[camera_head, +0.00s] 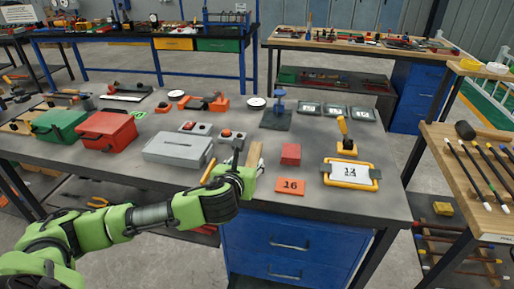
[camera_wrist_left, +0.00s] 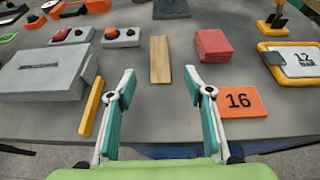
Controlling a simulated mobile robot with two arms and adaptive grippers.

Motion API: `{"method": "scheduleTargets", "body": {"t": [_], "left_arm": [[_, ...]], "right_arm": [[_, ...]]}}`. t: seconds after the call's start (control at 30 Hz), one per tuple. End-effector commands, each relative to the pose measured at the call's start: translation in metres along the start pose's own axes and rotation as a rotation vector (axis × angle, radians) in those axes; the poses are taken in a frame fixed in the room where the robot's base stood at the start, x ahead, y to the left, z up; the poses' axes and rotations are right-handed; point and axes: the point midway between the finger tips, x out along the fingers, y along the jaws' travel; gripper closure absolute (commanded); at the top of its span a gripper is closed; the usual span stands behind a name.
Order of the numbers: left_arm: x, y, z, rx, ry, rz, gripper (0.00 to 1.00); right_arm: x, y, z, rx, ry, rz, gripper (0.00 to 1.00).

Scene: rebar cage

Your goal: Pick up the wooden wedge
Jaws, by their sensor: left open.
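The wooden wedge (camera_wrist_left: 160,60) is a long light-brown piece lying on the grey table, ahead of my left gripper in the left wrist view. It also shows in the head view (camera_head: 255,156), just beyond my left gripper. My left gripper (camera_wrist_left: 168,84) is open and empty, its two teal-padded fingers apart at the near side of the wedge. In the head view the same gripper (camera_head: 244,160) partly covers the near end of the wedge. My right gripper is not in view.
A yellow bar (camera_wrist_left: 91,107) lies left of the left finger. An orange card marked 16 (camera_wrist_left: 238,101) lies by the right finger, with a red block (camera_wrist_left: 213,45) behind it. A grey box (camera_wrist_left: 42,74) stands at left. A yellow-framed board (camera_head: 350,172) lies at right.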

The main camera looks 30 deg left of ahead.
Motion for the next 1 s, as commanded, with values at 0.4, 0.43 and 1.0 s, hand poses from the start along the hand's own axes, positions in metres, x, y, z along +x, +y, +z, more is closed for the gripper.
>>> {"method": "scheduleTargets", "body": {"t": [0.4, 0.43, 1.0], "left_arm": [[0.063, 0.0, 0.0, -0.001, 0.0, 0.001, 0.53], [0.067, 0.0, 0.0, -0.001, 0.001, 0.002, 0.53], [0.116, 0.002, -0.007, -0.001, 0.002, 0.0, 0.53]], "right_arm": [[-0.003, -0.006, 0.031, -0.002, -0.043, -0.007, 0.86], [-0.003, -0.006, 0.031, -0.003, -0.044, -0.007, 0.86], [-0.005, -0.005, 0.011, -0.003, -0.014, -0.006, 0.86]]}}
